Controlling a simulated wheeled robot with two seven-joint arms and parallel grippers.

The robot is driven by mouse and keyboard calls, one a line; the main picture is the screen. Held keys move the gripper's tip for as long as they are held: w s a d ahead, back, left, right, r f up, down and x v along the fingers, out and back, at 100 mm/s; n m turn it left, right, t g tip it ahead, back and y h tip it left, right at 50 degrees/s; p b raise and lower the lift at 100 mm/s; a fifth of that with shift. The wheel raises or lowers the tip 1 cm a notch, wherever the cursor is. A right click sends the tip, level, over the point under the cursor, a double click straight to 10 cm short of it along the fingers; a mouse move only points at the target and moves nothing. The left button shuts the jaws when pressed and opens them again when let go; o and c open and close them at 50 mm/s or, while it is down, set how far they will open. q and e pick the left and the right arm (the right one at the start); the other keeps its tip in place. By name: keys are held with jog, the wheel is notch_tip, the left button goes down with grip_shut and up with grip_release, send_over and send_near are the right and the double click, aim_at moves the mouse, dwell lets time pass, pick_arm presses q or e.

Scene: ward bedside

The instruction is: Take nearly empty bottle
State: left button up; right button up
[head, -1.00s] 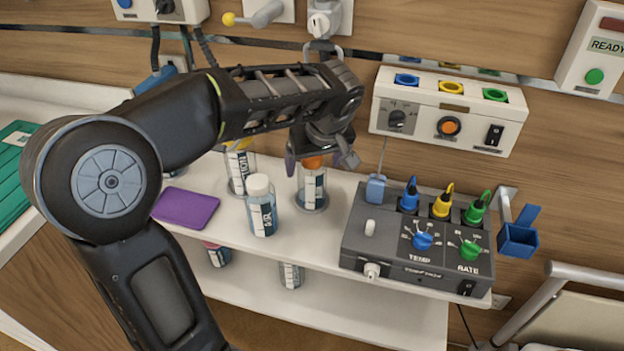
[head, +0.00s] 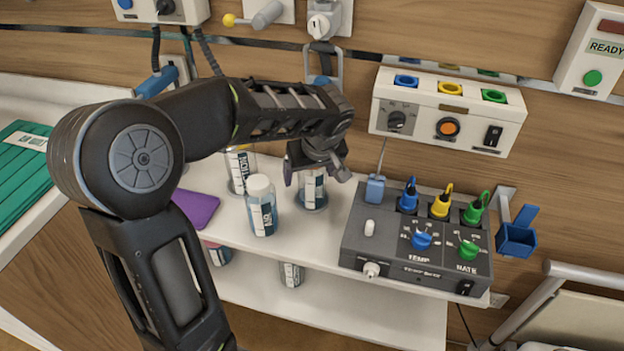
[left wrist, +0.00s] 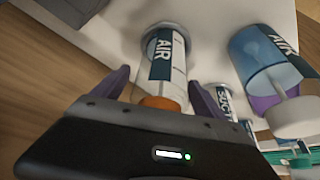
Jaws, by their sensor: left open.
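A clear bottle with an orange cap and a label reading AIR (left wrist: 168,62) stands upright in a round holder on the white shelf; its body also shows in the head view (head: 313,190). It looks mostly clear; its liquid level is hard to read. My left gripper (head: 318,178) is open above it, with its purple fingers (left wrist: 158,80) on either side of the cap end. In the head view the gripper hides the cap. A white-capped bottle (head: 262,208) with blue liquid stands to the left; it also shows in the left wrist view (left wrist: 265,62).
Another labelled bottle (head: 238,170) stands behind left, partly hidden by my arm. A purple pad (head: 196,207) lies at the left of the shelf (head: 285,240). A grey control box (head: 415,240) stands at right. More bottles (head: 291,274) sit on the lower shelf.

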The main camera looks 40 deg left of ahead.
pick_arm(q)
jog(key=shift+c, duration=0.3)
jog(key=c, duration=1.5)
jog(key=shift+r, duration=0.1)
notch_tip(320, 180, up, 10)
jog(key=shift+f, duration=0.1)
